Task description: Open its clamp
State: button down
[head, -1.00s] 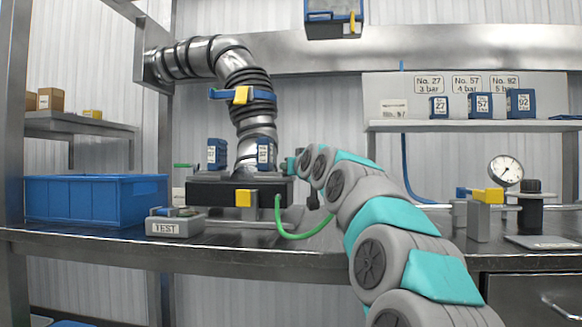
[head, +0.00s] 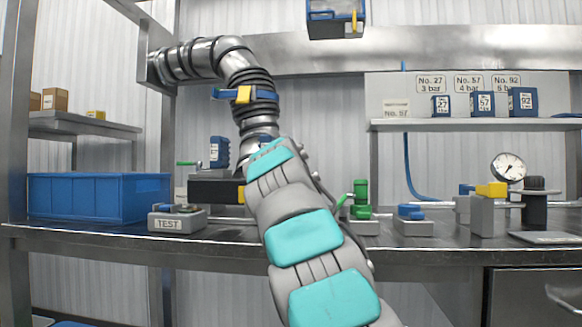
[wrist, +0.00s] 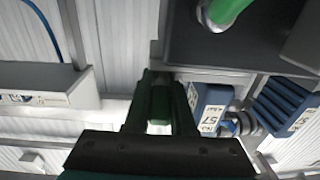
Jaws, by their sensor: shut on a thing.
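My gripper is hidden behind my arm in the head view. In the wrist view my gripper (wrist: 160,105) is shut on a dark green piece between its fingers; what it belongs to is unclear. A blue block marked 57 (wrist: 208,108) is just right of the fingers, and a second blue block (wrist: 285,105) is farther right.
A blue bin (head: 90,198) and a grey TEST unit (head: 177,218) stand on the bench at left. A green fitting (head: 361,195), a small blue-topped block (head: 413,220) and a yellow-levered block (head: 485,205) stand at right. Blue boxes (head: 482,104) sit on the shelf.

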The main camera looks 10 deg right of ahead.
jog(key=shift+m+h, duration=0.4)
jog(key=shift+h, duration=0.2)
jog(key=c, duration=0.8)
grip_release()
jog(key=shift+a, duration=0.1)
jog(key=shift+o, duration=0.2)
jog(key=shift+s, duration=0.1)
jog(key=v, duration=0.7)
jog(key=shift+s+r+b, duration=0.15)
jog(key=shift+s+b, duration=0.15)
jog(key=shift+b, duration=0.1)
jog(key=shift+a, duration=0.15)
